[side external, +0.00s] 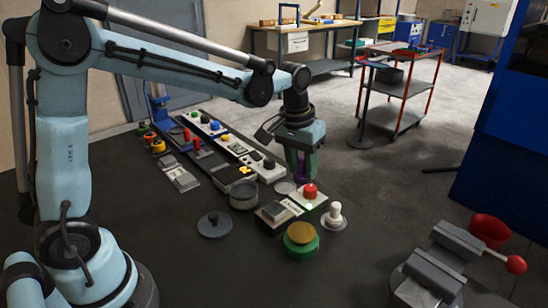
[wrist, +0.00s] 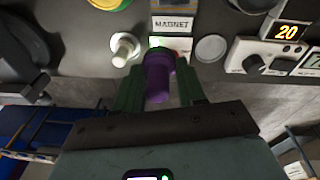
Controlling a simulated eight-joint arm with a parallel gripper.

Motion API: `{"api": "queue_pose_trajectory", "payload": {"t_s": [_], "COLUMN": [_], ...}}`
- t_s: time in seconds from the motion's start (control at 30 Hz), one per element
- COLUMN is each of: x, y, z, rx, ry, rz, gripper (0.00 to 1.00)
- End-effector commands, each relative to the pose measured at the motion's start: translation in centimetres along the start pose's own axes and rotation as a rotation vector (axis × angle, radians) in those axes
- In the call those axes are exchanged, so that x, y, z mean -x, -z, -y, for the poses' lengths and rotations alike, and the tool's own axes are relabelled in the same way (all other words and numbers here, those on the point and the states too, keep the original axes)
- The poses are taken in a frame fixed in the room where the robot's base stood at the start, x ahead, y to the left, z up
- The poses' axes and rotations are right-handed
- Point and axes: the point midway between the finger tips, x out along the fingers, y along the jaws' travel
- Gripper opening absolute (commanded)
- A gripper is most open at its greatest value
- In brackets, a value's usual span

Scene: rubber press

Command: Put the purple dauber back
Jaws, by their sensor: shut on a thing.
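The purple dauber (wrist: 158,80) is between the two green fingers of my gripper (wrist: 160,72) in the wrist view. My gripper (side external: 303,174) is shut on it. In the side external view a little purple of the dauber (side external: 301,166) shows between the fingers, above the table near the red-knobbed box (side external: 310,191). Whether its lower end touches anything cannot be told. An empty-looking flat grey disc (side external: 285,187) lies just left of the fingers; it also shows in the wrist view (wrist: 211,48).
A white peg on a round base (side external: 334,214) stands close to the right. A vise (side external: 438,265) stands at front right. Table front left is clear.

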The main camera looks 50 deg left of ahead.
Motion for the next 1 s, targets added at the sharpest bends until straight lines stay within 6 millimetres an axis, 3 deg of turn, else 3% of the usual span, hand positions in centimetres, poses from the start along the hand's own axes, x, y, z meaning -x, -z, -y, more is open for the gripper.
{"api": "queue_pose_trajectory", "payload": {"t_s": [0.3, 0.5, 0.67, 1.0], "x": [-4.0, -5.8, -6.4, -10.2], "y": [3.2, 4.7, 5.0, 4.5], "z": [5.9, 8.5, 9.2, 9.4], "rx": [0.006, 0.003, 0.001, 0.0], "ry": [0.0, 0.0, 0.0, 0.001], "rz": [0.0, 0.001, 0.001, 0.001], "gripper": [0.07, 0.07, 0.07, 0.07]}}
